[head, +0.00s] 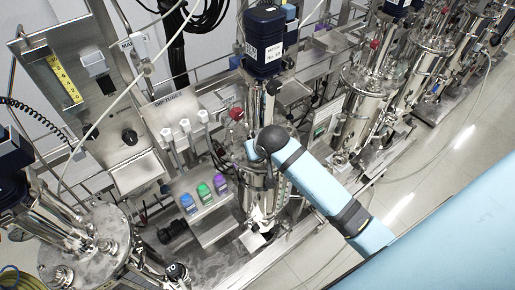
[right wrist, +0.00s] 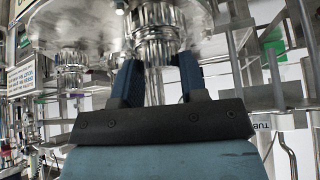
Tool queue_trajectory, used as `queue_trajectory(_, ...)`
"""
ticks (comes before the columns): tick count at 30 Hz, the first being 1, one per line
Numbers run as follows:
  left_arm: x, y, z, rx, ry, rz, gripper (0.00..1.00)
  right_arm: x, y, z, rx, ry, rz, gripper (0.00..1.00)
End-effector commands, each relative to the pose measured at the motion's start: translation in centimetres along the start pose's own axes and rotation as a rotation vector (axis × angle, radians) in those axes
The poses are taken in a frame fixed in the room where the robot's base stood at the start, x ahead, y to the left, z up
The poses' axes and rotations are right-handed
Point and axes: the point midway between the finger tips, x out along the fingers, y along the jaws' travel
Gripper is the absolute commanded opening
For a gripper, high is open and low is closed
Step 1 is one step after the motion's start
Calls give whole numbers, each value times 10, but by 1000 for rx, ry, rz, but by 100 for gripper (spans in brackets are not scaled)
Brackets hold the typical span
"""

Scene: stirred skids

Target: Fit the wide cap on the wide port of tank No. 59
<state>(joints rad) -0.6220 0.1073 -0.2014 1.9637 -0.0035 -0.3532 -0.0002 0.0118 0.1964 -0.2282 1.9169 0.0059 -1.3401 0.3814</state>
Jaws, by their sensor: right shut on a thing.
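Tank No. 59 (head: 262,190) is a steel vessel in the middle of the head view, under a dark blue motor (head: 264,40) with a white label. My right arm reaches across its top from the lower right and hides most of its lid and ports; the fingers do not show there. In the right wrist view my right gripper (right wrist: 158,72) is shut on a ribbed steel cylindrical piece (right wrist: 156,48), apparently the wide cap. The piece is close against the steel lid (right wrist: 95,22); I cannot tell whether it is seated on the wide port. My left gripper is not in view.
A tray (head: 212,224) with blue, green and purple pieces and a dip-tubes panel (head: 172,105) stand left of the tank. Another tank (head: 85,245) is at lower left. More tanks (head: 370,85) line the right. Thin pipes (right wrist: 275,95) rise beside the right gripper.

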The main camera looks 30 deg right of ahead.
Motion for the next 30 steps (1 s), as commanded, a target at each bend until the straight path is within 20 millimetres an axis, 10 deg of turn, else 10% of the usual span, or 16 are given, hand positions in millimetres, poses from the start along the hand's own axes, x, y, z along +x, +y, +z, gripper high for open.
queue_trajectory(9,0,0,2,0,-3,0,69,0,0,0,0,0,0,0)
queue_trajectory(10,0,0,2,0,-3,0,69,0,0,0,0,0,0,44)
queue_trajectory(13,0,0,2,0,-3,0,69,0,0,0,0,-1,0,67)
queue_trajectory(30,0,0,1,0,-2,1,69,0,0,0,0,-1,0,86)
